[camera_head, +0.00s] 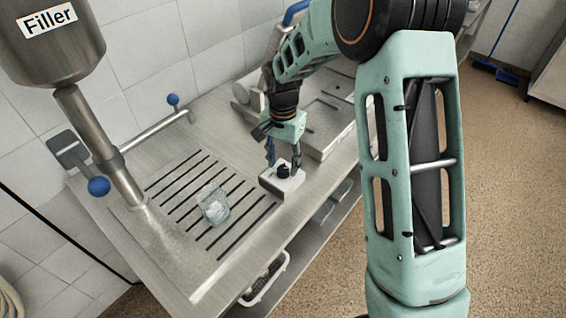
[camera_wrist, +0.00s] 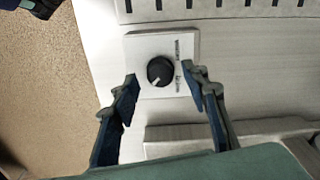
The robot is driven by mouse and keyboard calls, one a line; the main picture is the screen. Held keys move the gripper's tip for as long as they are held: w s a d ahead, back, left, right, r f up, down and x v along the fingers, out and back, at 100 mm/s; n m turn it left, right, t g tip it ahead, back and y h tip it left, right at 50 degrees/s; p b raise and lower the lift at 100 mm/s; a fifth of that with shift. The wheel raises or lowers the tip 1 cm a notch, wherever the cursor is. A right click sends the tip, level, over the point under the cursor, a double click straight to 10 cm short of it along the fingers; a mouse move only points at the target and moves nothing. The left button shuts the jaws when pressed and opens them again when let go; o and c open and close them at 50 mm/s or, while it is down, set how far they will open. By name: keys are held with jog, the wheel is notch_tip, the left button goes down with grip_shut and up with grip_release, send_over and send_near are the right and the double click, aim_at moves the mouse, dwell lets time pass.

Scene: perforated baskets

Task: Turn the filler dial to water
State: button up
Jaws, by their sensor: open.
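The filler dial is a round black knob (camera_wrist: 160,71) with a white pointer mark, on a pale square box (camera_wrist: 183,42). Small lettering runs along one side of the box, too small to read. In the head view the knob (camera_head: 283,171) sits on its box at the front edge of the steel counter. My gripper (camera_wrist: 160,88) is open, with a finger on either side of the knob's near side, apart from it. In the head view my gripper (camera_head: 283,160) is right above the knob. The filler (camera_head: 50,45), a labelled steel vessel with a pipe, stands at the left.
A clear container (camera_head: 213,204) sits on the slotted drain area of the counter (camera_head: 160,235). Blue-knobbed levers (camera_head: 98,186) stand at the left and back. Steel trays (camera_head: 325,125) lie behind my gripper. The floor at right is open.

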jog(key=shift+f, duration=0.5)
jog(key=shift+c, duration=0.3)
grip_shut()
